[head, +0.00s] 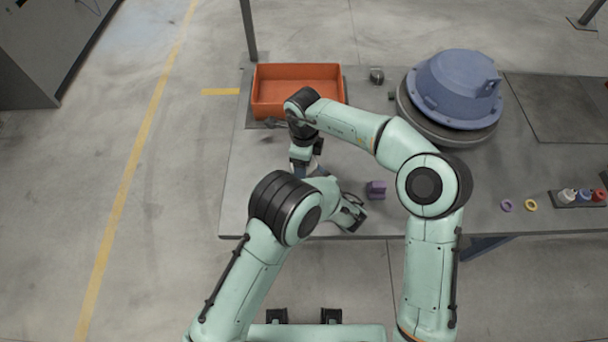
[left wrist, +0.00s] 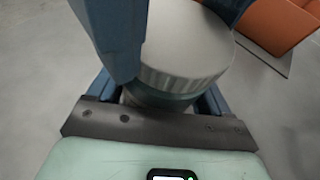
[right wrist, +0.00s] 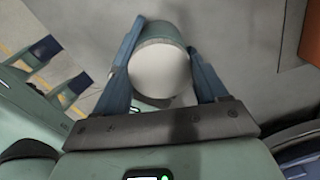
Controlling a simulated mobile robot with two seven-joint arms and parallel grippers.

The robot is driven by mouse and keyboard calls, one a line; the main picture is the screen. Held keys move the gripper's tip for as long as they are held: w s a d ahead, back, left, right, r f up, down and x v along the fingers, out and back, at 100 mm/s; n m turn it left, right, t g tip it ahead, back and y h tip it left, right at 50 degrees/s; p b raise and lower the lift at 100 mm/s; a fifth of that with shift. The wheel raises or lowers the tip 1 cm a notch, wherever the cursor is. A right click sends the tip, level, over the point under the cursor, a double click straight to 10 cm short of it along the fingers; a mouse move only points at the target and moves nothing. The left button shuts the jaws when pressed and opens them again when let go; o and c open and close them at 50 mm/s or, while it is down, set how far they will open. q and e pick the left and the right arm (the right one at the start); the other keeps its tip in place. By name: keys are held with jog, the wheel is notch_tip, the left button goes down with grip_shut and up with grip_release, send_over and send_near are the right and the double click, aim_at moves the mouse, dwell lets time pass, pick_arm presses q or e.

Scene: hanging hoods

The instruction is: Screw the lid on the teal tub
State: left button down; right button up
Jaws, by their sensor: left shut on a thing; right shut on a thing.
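The teal tub (left wrist: 160,99) shows as a narrow band under the ridged white lid (left wrist: 185,48) in the left wrist view. My left gripper (left wrist: 160,92) is shut on the tub, its fingers low on either side. My right gripper (right wrist: 165,62) is shut on the lid, a finger on each side. The pale lid (right wrist: 160,72) and a teal band (right wrist: 160,24) also show in the right wrist view. The lid is over the tub's mouth; I cannot tell how tightly it sits. In the head view my arms mostly hide both.
An orange bin (head: 297,103) stands at the table's back left. A blue housing (head: 455,85) sits on a round base at the right. A purple block (head: 376,190) lies near the front edge. Purple (head: 506,205) and yellow (head: 531,205) rings lie beside a small bottle tray (head: 577,204).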

jog(key=m, duration=0.4)
jog(key=shift+m, duration=0.3)
jog(key=m, duration=1.5)
jog(key=shift+m, duration=0.3)
jog(key=m, duration=0.8)
jog(key=shift+m, duration=0.4)
jog(key=m, duration=0.3)
jog(key=shift+m, duration=0.4)
jog(key=o, duration=1.2)
jog(key=shift+c, duration=0.2)
